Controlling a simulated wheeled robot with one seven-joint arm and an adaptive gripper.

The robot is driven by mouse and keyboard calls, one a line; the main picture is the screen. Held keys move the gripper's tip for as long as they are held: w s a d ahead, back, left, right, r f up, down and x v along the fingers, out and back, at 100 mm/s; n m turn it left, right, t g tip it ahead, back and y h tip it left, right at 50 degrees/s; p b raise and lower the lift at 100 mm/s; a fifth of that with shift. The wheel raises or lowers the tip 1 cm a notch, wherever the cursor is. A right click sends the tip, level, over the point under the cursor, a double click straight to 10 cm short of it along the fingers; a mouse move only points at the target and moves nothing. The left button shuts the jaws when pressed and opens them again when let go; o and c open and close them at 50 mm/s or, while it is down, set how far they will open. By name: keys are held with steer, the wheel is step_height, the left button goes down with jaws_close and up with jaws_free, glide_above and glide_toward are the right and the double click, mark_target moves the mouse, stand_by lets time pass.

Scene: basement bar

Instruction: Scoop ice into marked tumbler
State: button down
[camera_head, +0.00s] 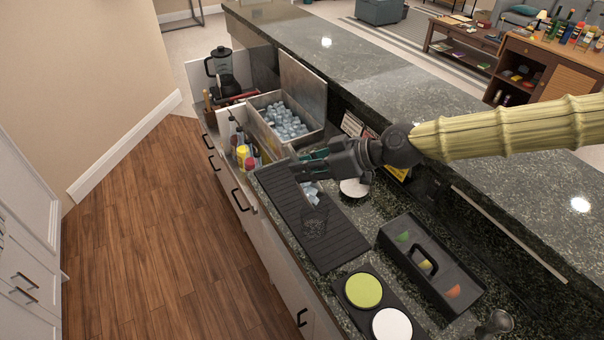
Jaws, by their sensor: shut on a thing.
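My gripper (308,166) reaches left over the black ribbed bar mat (345,245), beyond the near end of the ice bin. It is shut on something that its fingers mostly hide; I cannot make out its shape. A small cluster of pale blue ice (311,191) shows just below the gripper; I cannot tell what holds it. A clear tumbler (314,222) stands on the mat, nearer than the gripper and apart from it. No mark on it can be made out. The open metal ice bin (262,101) holds many ice cubes (286,122), with its lid (303,88) raised.
Bottles (243,152) stand left of the bin, and a blender (221,70) stands behind. A black garnish caddy (432,265), a green disc (363,290) and a white disc (391,325) lie nearer. The raised granite counter (400,90) borders the right side.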

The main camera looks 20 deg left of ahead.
steer(key=shift+s+d+f+y+b, duration=0.15)
steer(key=shift+d+y+b, duration=0.55)
steer(key=shift+b, duration=1.1)
steer(key=shift+d+r+t+y+b, duration=0.1)
steer(key=shift+r+t+y+b, duration=0.15)
steer(key=shift+b, duration=0.5)
steer(key=shift+s+d+r, duration=0.1)
steer(key=shift+r+p, duration=0.5)
steer(key=shift+p, duration=0.4)
step_height(320, 180, up, 6)
steer(key=m+g+h+p, duration=0.1)
steer(key=g+h+p, duration=0.1)
steer(key=h+p, duration=0.8)
steer(key=shift+h+p, duration=0.35)
steer(key=shift+p, duration=3.1)
steer(key=shift+g, duration=0.25)
